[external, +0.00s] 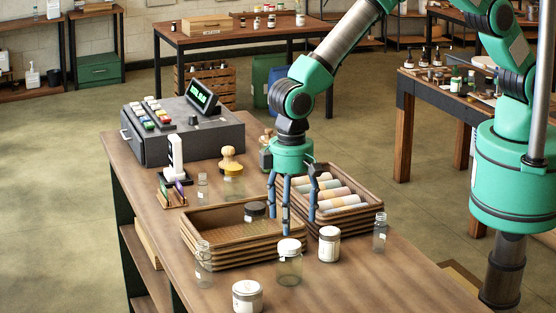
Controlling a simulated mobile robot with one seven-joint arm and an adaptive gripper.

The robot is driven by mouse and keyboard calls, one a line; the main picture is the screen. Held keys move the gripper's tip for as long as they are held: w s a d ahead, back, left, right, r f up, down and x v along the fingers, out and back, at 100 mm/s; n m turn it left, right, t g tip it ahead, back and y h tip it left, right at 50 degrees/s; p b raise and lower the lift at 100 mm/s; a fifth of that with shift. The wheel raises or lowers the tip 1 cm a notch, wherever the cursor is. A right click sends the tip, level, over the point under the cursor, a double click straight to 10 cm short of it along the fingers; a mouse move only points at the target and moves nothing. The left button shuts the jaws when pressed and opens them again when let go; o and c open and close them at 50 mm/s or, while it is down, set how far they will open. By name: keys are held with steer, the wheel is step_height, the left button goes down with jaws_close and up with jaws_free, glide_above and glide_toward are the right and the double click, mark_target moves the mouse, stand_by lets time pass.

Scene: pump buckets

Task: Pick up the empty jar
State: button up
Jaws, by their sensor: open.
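A see-through jar (289,268) with a pale lid stands upright on the wooden counter, in front of the baskets; it looks empty. A pale-filled jar (329,246) stands to its right, and another pale jar (247,298) with a label stands nearer the front edge. My gripper (291,217) points down above the baskets, behind the see-through jar. Its fingers are spread with nothing seen between them. The fingertips appear apart from the jar, but their exact height is hard to tell.
A low woven basket (196,244) and a basket of rolled items (373,216) sit beneath and beside the fingers. Clear bottles stand at left (203,268) and right (380,236). A cash register (180,140) fills the far left. The counter's front right is clear.

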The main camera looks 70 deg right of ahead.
mark_target(290, 243)
steer(key=shift+f, duration=0.1)
steer(key=shift+f+p, duration=0.45)
steer(key=shift+f, duration=3.75)
steer(key=shift+f, duration=0.15)
steer(key=shift+a+f+p, duration=0.1)
steer(key=shift+f+p, duration=0.5)
steer(key=shift+f, duration=1.85)
steer(key=shift+c, duration=0.5)
steer(key=c, duration=1.3)
